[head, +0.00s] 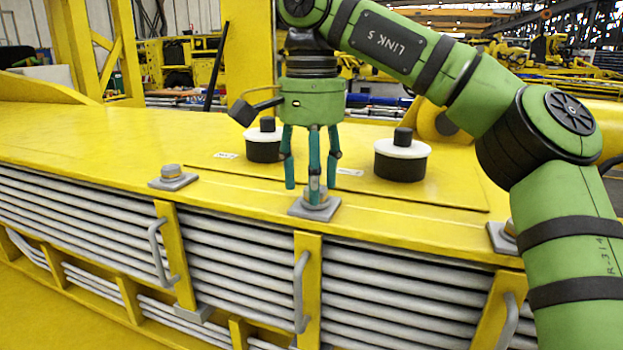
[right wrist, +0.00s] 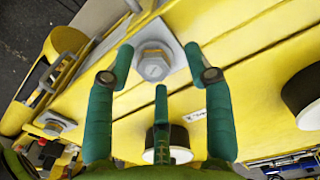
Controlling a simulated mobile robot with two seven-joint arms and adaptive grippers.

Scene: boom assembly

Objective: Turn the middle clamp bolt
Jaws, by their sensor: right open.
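The middle clamp bolt (head: 319,204) is a grey hex bolt on a square plate at the front edge of the yellow boom (head: 110,135). It also shows in the right wrist view (right wrist: 153,63), with its hex head facing the camera. My right gripper (head: 311,186) points down at the bolt with its teal fingers open. In the right wrist view two fingertips lie on either side of the bolt head and the third lies below it. In the head view one finger covers part of the bolt. I cannot tell whether any finger touches it. My left gripper is out of view.
Another clamp bolt (head: 171,173) sits left along the edge. A right one (head: 507,234) is partly behind my right arm. Two white-topped black knobs (head: 264,143) (head: 402,160) stand behind the gripper. Grey handles (head: 301,290) stick out from the front face.

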